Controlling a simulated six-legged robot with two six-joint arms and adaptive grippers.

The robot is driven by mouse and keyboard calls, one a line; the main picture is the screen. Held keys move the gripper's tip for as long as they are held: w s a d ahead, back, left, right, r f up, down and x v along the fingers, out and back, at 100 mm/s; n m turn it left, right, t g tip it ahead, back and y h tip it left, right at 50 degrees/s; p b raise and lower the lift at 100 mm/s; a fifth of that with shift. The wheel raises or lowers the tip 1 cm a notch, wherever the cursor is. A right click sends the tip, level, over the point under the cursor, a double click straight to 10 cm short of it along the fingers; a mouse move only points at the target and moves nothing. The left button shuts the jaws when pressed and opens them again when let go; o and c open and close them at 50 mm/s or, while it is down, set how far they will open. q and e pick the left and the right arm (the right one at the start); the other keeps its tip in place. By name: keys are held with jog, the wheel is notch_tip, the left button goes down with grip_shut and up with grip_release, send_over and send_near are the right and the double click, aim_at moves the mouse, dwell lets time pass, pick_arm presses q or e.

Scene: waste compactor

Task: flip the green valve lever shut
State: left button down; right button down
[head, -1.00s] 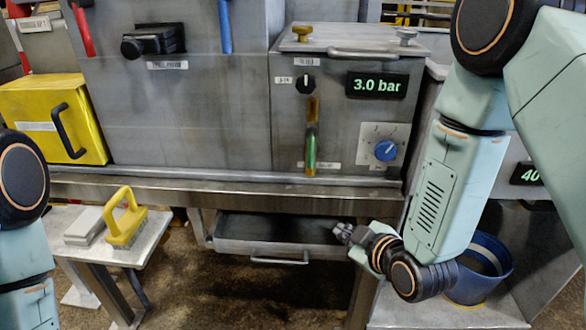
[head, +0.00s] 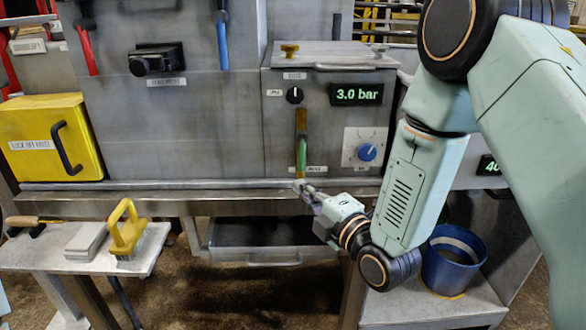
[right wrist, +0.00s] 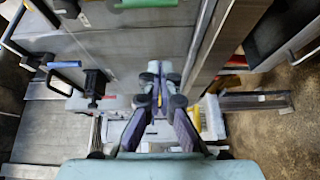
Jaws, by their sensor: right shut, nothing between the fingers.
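The green valve lever (head: 301,155) hangs upright, pointing down, on the front of the grey metal cabinet (head: 340,125). An amber-brown piece (head: 301,122) sits above its green part. My right gripper (head: 301,187) is shut and empty, just below the lever's lower end, by the bench's front edge. I cannot tell if it touches the lever. In the right wrist view, the gripper's fingers (right wrist: 158,78) are together. A green piece shows at the top edge there; I cannot tell if it is the lever. My left gripper is not in view.
A blue knob (head: 366,152), a black knob (head: 295,95) and a "3.0 bar" display (head: 357,94) surround the lever. The bench edge (head: 230,198) runs below. An open drawer (head: 268,245), a blue bucket (head: 452,262) and a yellow-handled brush (head: 126,232) are lower down.

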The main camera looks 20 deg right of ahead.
aim_at(301, 151)
jog(key=shift+w+d+n, duration=0.1)
jog(key=shift+d+n, duration=0.2)
jog(key=shift+n, duration=0.1)
jog(key=shift+w+a, duration=0.1)
jog(key=shift+a, duration=0.05)
jog(key=b+x, duration=0.2)
jog(key=x, duration=0.8)
jog(key=shift+s+d+b, duration=0.1)
jog(key=shift+d+b, duration=0.1)
jog(key=shift+d, duration=0.8)
jog(key=shift+s+d+b, duration=0.15)
jog(key=shift+d+b, duration=0.05)
jog(key=shift+d, duration=0.85)
